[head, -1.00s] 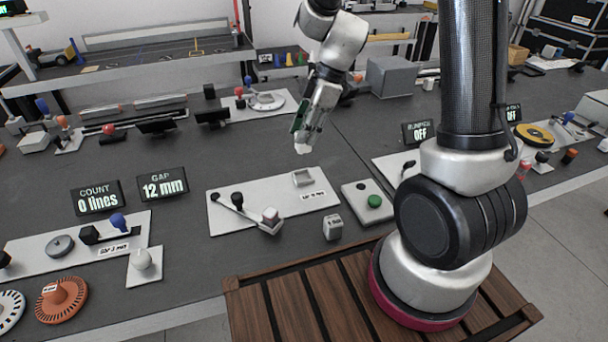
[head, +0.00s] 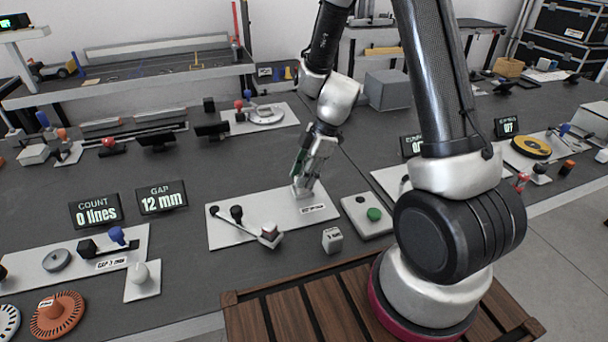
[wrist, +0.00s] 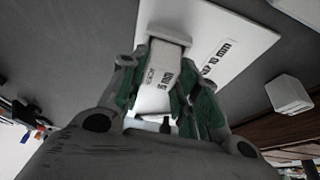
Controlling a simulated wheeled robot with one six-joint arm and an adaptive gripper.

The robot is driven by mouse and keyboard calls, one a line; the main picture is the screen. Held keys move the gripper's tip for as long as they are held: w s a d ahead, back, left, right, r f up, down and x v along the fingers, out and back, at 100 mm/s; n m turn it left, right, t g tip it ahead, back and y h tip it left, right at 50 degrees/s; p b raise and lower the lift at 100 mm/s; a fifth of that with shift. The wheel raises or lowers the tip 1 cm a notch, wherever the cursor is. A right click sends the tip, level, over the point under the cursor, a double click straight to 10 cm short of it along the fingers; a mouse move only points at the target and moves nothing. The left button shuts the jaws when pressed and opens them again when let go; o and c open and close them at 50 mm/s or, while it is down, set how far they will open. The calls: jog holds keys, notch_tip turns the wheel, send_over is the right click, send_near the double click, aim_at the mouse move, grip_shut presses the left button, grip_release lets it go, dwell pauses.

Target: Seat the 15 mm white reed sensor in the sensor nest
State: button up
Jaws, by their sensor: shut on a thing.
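My gripper (head: 302,188) is shut on the white reed sensor (wrist: 163,76), a block with dark printing between the green finger pads in the wrist view. In the head view the fingers are low over the right part of the white plate (head: 232,234). The nest's pale rim (wrist: 168,34) shows just beyond the sensor in the wrist view. The gripper and sensor hide most of the nest in the head view. I cannot tell whether the sensor is inside the nest or just above it.
On the plate's left, an arm with black knobs ends in a pale block (head: 269,235). A loose white block (head: 332,240) stands in front of the plate, beside a green button box (head: 373,214). Displays (head: 162,197) stand at left. Grey bench is clear behind the plate.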

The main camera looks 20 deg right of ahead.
jog(key=o, duration=1)
jog(key=shift+f, duration=0.1)
jog(key=v, duration=1.3)
jog(key=s+d+r+m+t+h, duration=0.2)
jog(key=s+d+r+m, duration=0.2)
jog(key=s+r+m, duration=0.3)
jog(key=s+d+r+m+t+h, duration=0.2)
jog(key=s+d+r+m, duration=0.3)
jog(key=s+r+m, duration=0.3)
jog(key=s+m, duration=0.3)
jog(key=s, duration=0.2)
jog(key=shift+d+r, duration=0.15)
jog(key=shift+d, duration=0.1)
